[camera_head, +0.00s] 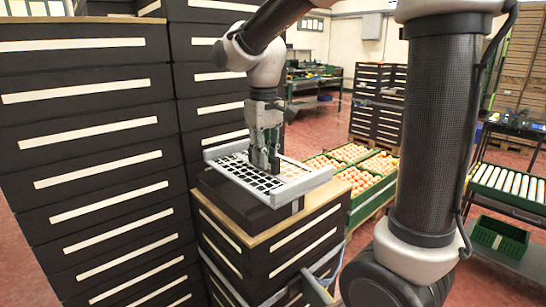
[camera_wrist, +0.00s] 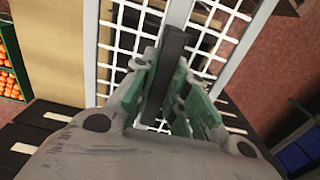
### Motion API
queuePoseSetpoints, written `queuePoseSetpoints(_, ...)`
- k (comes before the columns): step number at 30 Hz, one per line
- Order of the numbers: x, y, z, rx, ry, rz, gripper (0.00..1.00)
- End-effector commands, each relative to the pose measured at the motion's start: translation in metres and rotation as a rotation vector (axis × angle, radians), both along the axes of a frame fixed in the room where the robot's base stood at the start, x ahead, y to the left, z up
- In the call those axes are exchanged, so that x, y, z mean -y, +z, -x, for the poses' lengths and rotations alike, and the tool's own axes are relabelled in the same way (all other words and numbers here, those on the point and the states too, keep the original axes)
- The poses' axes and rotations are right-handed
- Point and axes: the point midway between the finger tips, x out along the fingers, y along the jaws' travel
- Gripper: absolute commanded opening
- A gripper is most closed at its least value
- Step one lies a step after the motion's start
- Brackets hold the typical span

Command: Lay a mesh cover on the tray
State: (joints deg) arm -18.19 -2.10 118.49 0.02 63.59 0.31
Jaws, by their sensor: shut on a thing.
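The mesh cover (camera_head: 297,170) is a pale grid in a grey-white frame. In the head view it lies roughly level above a black tray (camera_head: 232,203) on a wood-topped stack. The cover juts past the tray to the right. I cannot tell whether it touches the tray. My gripper (camera_head: 264,164) points down at the middle of the cover. In the wrist view my gripper (camera_wrist: 160,110) has its green-padded fingers closed about a dark upright bar (camera_wrist: 172,50) over the white mesh (camera_wrist: 215,24). The fingers hide part of the grid, and the cover hides the tray's inside.
A tall stack of black crates (camera_head: 95,170) stands close on the left. Green crates of oranges (camera_head: 352,180) sit on the right behind the stack, also in the wrist view (camera_wrist: 10,60). A cart (camera_head: 510,185) with a green bin (camera_head: 500,235) stands far right. Red floor is open beyond.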

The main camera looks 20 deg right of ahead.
Motion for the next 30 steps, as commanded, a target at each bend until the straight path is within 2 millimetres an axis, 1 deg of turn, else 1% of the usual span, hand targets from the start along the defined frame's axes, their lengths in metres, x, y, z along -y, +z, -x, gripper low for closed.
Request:
queuePoseSetpoints(3, -0.004, -0.003, -0.013, 0.000, 0.000, 0.000, 0.00)
queuePoseSetpoints(24, -0.028, -0.017, -0.085, 0.000, 0.000, 0.000, 0.00)
queuePoseSetpoints(30, -0.027, -0.039, -0.083, -0.002, 0.000, 0.001, 0.00)
